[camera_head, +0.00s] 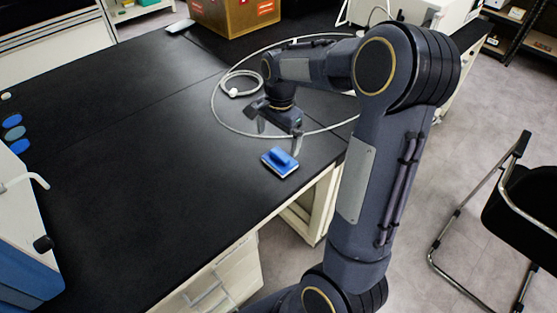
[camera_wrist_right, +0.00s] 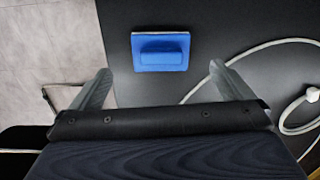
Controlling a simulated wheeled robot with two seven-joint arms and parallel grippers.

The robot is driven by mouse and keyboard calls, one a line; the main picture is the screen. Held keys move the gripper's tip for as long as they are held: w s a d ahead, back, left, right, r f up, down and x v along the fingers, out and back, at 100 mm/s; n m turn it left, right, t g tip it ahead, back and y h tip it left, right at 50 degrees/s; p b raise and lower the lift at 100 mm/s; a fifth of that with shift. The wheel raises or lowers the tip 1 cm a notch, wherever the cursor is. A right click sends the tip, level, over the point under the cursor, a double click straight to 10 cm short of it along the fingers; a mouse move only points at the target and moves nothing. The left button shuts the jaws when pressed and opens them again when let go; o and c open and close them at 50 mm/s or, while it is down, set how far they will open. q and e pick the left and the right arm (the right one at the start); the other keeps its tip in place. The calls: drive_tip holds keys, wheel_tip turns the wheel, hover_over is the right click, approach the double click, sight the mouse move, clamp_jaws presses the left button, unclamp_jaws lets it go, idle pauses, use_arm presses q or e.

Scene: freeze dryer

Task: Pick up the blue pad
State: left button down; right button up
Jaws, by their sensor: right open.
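The blue pad (camera_head: 280,161) lies flat on the black tabletop near its right front edge in the head view. It is a blue block with a raised blue grip on top and a pale rim below. My right gripper (camera_head: 279,133) is open and empty just behind the pad, above the table. In the right wrist view the pad (camera_wrist_right: 160,51) is ahead of the two spread fingers (camera_wrist_right: 159,80), roughly centred between them and not touched by either. My left gripper is not in view.
A white cable (camera_head: 215,105) loops on the black table (camera_head: 130,150) around my right gripper. A cardboard box (camera_head: 235,15) stands at the back. A white and blue machine (camera_head: 25,230) is at the left edge. A black chair (camera_head: 520,210) stands right. The table's middle is clear.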

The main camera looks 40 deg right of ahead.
sight(280, 154)
drive_tip(key=shift+w+d+f+m, duration=0.25)
drive_tip(key=shift+d+f, duration=0.05)
drive_tip(key=shift+f, duration=0.15)
drive_tip(key=shift+w+d+f+m, duration=0.25)
drive_tip(key=shift+f, duration=0.2)
wheel_tip(280, 154, down, 7)
drive_tip(key=shift+s+d+f, duration=0.1)
drive_tip(key=shift+s+f, duration=0.05)
drive_tip(key=c, duration=0.8)
